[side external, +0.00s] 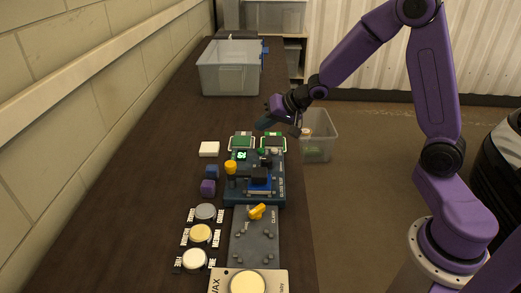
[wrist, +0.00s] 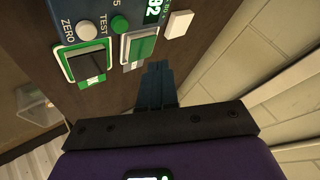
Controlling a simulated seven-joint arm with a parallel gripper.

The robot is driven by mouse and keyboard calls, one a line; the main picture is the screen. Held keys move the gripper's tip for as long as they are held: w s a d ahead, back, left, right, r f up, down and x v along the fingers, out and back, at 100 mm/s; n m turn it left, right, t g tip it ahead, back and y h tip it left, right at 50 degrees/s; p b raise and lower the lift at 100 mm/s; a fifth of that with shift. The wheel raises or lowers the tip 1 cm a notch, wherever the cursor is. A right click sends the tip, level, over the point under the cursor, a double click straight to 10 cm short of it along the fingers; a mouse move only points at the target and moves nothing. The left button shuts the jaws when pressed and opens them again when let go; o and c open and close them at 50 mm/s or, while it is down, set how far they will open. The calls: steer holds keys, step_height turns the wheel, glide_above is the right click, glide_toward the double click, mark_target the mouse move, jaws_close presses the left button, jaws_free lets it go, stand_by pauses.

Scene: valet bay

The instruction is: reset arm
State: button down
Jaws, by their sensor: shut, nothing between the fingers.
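My gripper (side external: 263,123) hangs above the far end of the blue test unit (side external: 270,197) in the side external view. Its dark teal fingers are together and empty; they also show in the wrist view (wrist: 157,70), pointing toward the bench top. The fingers are apart from the pads.
A white block (side external: 209,149), a blue cube (side external: 212,171) and a purple cube (side external: 208,187) lie left of the unit. Round pads (side external: 201,233) and the clamp plate (side external: 240,245) are nearer. A clear bin (side external: 229,75) stands far back; another (side external: 318,145) is right of the bench.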

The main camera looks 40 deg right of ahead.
steer(key=s+a+r+n+g, duration=0.2)
steer(key=s+a+n, duration=0.25)
steer(key=s, duration=0.35)
steer(key=s+r+n+g+h, duration=0.1)
steer(key=s+n+g, duration=0.5)
steer(key=s+n, duration=0.7)
steer(key=s+h, duration=0.1)
steer(key=s, duration=1.4)
steer(key=shift+s+h, duration=0.2)
steer(key=shift+h, duration=0.2)
steer(key=shift+r, duration=0.1)
